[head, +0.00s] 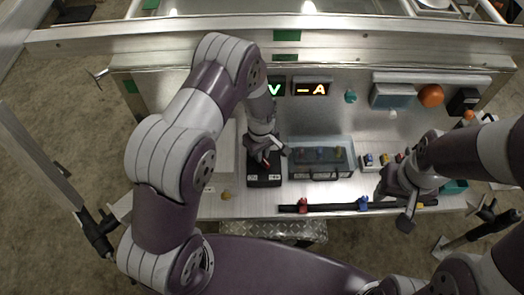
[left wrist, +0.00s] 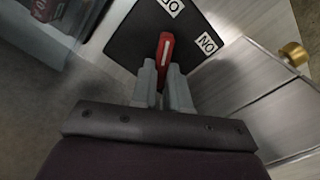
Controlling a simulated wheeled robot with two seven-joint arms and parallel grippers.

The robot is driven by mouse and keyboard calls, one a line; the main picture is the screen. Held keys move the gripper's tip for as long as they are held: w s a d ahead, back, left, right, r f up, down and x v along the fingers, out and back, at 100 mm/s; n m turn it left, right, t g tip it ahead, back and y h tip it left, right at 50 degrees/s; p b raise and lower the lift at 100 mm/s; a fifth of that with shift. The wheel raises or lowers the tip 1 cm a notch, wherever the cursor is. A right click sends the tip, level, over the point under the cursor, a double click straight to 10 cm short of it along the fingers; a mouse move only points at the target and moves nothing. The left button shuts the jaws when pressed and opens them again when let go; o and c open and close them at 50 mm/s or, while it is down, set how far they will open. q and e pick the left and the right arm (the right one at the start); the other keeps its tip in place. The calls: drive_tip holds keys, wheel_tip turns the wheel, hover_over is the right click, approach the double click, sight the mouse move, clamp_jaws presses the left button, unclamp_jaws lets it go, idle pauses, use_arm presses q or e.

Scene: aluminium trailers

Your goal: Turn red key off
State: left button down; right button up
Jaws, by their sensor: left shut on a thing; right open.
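The red key (left wrist: 165,48) stands on a black switch box (left wrist: 125,40) that bears white labels, one cut by the top edge of the left wrist view. The key lies between the fingers of my left gripper (left wrist: 164,88), which is shut on it. In the head view my left gripper (head: 268,152) is over the black box (head: 264,181), and only a little red of the key shows. I cannot tell exactly which label the key points at. My right gripper (head: 396,204) is open and empty near the panel's front right.
A clear case (head: 322,171) with a handle stands right beside the black box. A black bar (head: 335,208) with red and blue pieces lies along the front edge. Two displays (head: 312,87) and an orange ball (head: 431,95) are further back.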

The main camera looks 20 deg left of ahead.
use_arm(q)
drive_tip(key=shift+n, duration=1.1)
drive_tip(key=c, duration=1.1)
unclamp_jaws()
wheel_tip(320, 180, up, 13)
drive_tip(key=shift+s+f, duration=0.1)
